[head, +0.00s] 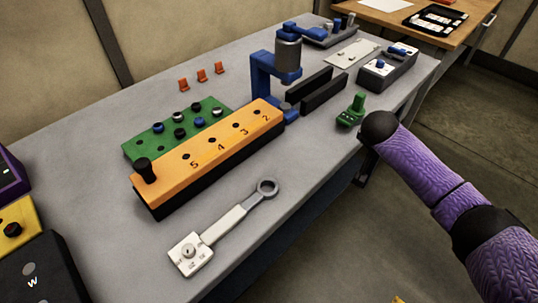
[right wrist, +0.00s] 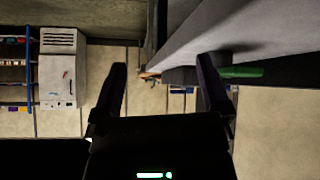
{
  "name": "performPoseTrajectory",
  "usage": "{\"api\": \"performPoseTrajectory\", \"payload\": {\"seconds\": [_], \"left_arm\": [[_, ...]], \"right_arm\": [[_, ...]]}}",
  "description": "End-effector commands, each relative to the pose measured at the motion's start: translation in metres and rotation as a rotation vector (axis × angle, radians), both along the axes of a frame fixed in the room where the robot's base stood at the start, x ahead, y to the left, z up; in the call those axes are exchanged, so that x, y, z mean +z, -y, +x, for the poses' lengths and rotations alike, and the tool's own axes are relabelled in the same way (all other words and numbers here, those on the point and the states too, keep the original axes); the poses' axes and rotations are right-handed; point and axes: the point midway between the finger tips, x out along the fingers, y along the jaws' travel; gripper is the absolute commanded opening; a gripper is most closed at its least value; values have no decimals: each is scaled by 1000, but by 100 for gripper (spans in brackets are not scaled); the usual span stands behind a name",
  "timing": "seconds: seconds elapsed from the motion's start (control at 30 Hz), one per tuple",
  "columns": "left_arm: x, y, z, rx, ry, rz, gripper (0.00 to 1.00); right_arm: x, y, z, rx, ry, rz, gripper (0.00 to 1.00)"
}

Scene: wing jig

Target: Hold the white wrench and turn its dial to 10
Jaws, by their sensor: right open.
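The white wrench (head: 228,221) lies flat on the grey bench near its front edge. Its grey ring end (head: 267,188) points to the upper right. Its square head with the dial (head: 189,252) is at the lower left; the dial marks are too small to read. My right arm comes in from the right in the head view, in front of the bench edge and well away from the wrench; its fingers cannot be made out there. In the right wrist view my right gripper (right wrist: 160,85) is open with nothing between its fingers. My left gripper is not in view.
Behind the wrench stands an orange numbered block (head: 215,145) with a black knob, then a green board (head: 180,130). A blue and grey press (head: 275,70) stands further back. A green piece (head: 351,110) sits near the bench edge. Bench around the wrench is clear.

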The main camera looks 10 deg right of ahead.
Motion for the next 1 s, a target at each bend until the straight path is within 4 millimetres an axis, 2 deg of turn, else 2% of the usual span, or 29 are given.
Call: {"api": "performPoseTrajectory", "payload": {"seconds": [0.03, 0.1, 0.2, 0.3, 0.4, 0.5, 0.57, 0.8, 0.9, 1.0], "left_arm": [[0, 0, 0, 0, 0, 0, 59], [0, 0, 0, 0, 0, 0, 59], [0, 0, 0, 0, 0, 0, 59], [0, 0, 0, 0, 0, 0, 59], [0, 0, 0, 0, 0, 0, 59], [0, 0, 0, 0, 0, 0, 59], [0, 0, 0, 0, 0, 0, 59], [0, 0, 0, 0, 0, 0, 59], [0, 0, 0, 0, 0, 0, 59], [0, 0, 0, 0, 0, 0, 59]], "right_arm": [[30, -30, 13, -38, 46, 91, 97], [27, -92, 8, -110, -26, 287, 97], [31, -165, -8, -186, -158, 467, 97], [44, -219, -29, -239, -286, 553, 97], [55, -250, -47, -271, -378, 580, 97], [59, -265, -58, -290, -425, 582, 97], [54, -267, -60, -296, -438, 583, 97], [0, -267, -61, -300, -441, 583, 97], [-14, -267, -61, -298, -440, 584, 97], [-19, -267, -61, -297, -438, 583, 97]]}}
